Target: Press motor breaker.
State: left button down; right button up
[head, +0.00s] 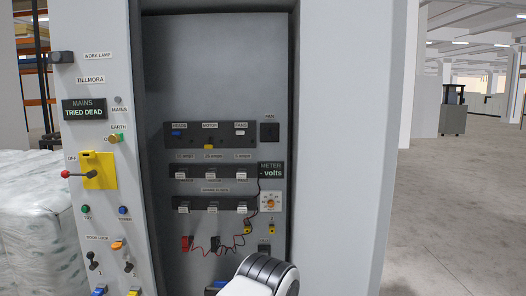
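The breaker panel (192,141) is a dark strip inside the open grey cabinet, in the upper middle of the head view. It carries three small labels with a switch under each. The middle label seems to read motor, though it is small. The yellow switch (208,147) under it sits lower than the blue switch (176,132) on its left and the white switch (240,132) on its right. Part of my arm, white with a dark ringed joint, shows at the bottom middle, below the panel and apart from it. Neither gripper's fingers can be seen.
Below are two rows of fuse holders (212,207), a meter display (271,171), an orange dial (270,202) and red and black leads. The left post holds a yellow plate (98,170) with a red-knobbed lever, and a mains display (85,109) reading TRIED DEAD. Open floor lies right.

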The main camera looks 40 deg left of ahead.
aim_at(209, 146)
jog(key=j+z, duration=0.15)
jog(key=j, duration=0.55)
jog(key=j+z, duration=0.1)
jog(key=j, duration=0.55)
jog(key=k+j+z, duration=0.15)
jog(key=j, duration=0.55)
jog(key=k+j+z, duration=0.1)
jog(key=j, duration=0.55)
